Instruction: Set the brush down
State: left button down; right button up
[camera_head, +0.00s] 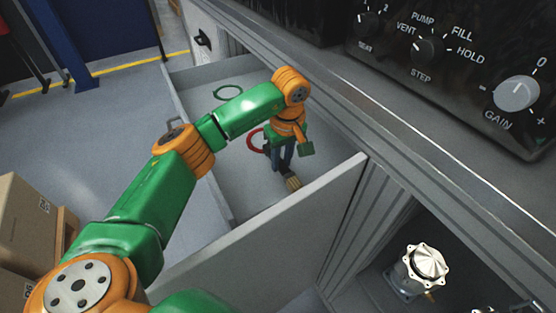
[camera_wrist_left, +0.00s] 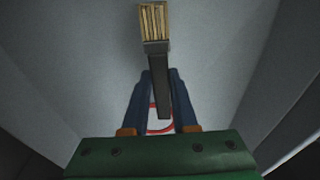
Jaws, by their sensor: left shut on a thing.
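The brush shows in the left wrist view with pale bristles (camera_wrist_left: 154,22) and a dark handle (camera_wrist_left: 159,85). My left gripper (camera_wrist_left: 160,82) is shut on the handle, with the bristles pointing away from it. In the head view the left gripper (camera_head: 282,162) reaches down into an open drawer (camera_head: 190,98), and the bristle end of the brush (camera_head: 293,183) shows just below the fingers. I cannot tell whether the brush touches the drawer floor. My right gripper is not in view.
A green ring (camera_head: 228,92) and a red ring (camera_head: 254,139) lie in the drawer. The drawer's near wall (camera_head: 290,215) stands close to the brush. A metal housing (camera_head: 427,264) sits in a compartment at the lower right. A control panel (camera_head: 460,70) is above.

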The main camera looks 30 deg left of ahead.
aim_at(285, 167)
pick_arm(q)
jog(key=shift+f, duration=1.15)
jog(key=shift+f, duration=0.1)
jog(key=c, duration=0.7)
grip_release()
notch_tip(285, 167, up, 12)
jog(key=d+p, duration=0.1)
jog(key=shift+s+d, duration=0.15)
jog(key=shift+s, duration=0.25)
